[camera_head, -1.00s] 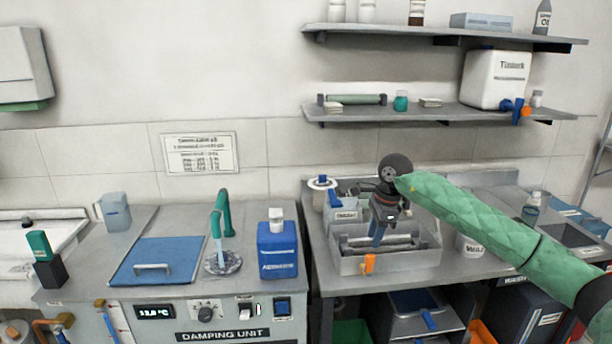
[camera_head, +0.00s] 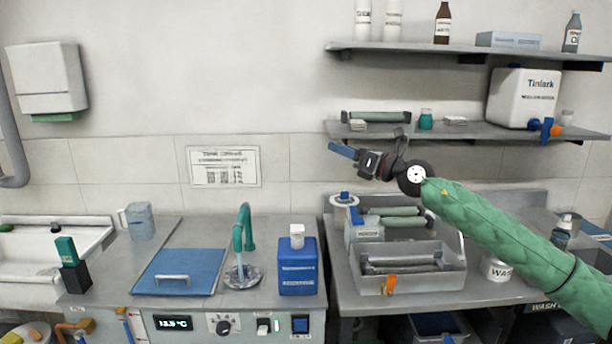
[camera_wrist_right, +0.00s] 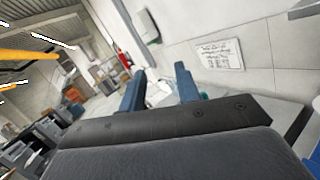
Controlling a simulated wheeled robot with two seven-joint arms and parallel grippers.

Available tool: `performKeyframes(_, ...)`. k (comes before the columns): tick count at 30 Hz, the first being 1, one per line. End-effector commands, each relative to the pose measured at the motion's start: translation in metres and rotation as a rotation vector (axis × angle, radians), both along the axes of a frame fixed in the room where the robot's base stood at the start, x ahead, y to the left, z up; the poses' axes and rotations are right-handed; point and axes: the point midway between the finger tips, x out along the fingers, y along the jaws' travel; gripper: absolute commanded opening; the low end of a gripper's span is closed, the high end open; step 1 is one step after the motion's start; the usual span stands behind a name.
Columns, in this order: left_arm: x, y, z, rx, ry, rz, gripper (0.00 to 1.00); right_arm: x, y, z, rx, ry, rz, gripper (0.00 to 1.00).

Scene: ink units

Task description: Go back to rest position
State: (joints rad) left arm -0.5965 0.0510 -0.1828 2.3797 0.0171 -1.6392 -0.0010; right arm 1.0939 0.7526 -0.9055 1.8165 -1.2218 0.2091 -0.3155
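My right gripper (camera_head: 342,150) is raised above the right-hand bench, at about the height of the lower shelf, with its blue fingers pointing left. In the right wrist view the two fingers (camera_wrist_right: 159,82) stand apart with nothing between them, so it is open and empty. Its green-sleeved arm comes in from the right. My left gripper is in neither view now.
Above the right bench are a lower shelf (camera_head: 385,131) and an upper shelf (camera_head: 420,49) with bottles. A blue bottle (camera_head: 297,272) and a teal tap (camera_head: 243,228) stand on the left bench. The air left of the gripper, before the wall, is clear.

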Motion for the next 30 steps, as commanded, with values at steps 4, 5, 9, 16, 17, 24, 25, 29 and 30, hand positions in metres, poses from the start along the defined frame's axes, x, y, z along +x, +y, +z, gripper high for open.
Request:
performKeyframes(4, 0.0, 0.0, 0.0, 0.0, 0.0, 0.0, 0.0, -0.011, -0.008, 0.066, 0.319, 0.024, -0.03, 0.33)
performKeyframes(5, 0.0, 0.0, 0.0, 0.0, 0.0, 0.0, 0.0, -0.014, -0.011, 0.076, 0.382, 0.035, -0.036, 0.33)
performKeyframes(9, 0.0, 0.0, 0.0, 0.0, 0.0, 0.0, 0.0, -0.022, -0.031, 0.112, 0.683, 0.104, -0.067, 0.33)
performKeyframes(16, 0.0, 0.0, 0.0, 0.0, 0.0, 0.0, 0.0, -0.027, -0.071, 0.107, 1.162, 0.309, -0.154, 0.33)
performKeyframes(17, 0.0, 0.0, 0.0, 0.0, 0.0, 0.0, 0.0, -0.028, -0.076, 0.102, 1.222, 0.345, -0.169, 0.33)
performKeyframes(24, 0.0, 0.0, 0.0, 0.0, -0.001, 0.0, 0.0, -0.038, -0.107, 0.006, 1.651, 0.679, -0.37, 0.33)
performKeyframes(25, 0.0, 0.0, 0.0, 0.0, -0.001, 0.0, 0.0, -0.041, -0.108, -0.008, 1.691, 0.72, -0.398, 0.33)
performKeyframes(29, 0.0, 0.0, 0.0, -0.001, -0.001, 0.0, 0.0, -0.056, -0.113, -0.071, 1.829, 0.893, -0.529, 0.33)
performKeyframes(30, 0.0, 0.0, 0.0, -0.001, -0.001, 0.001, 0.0, -0.062, -0.112, -0.09, 1.86, 0.943, -0.567, 0.33)
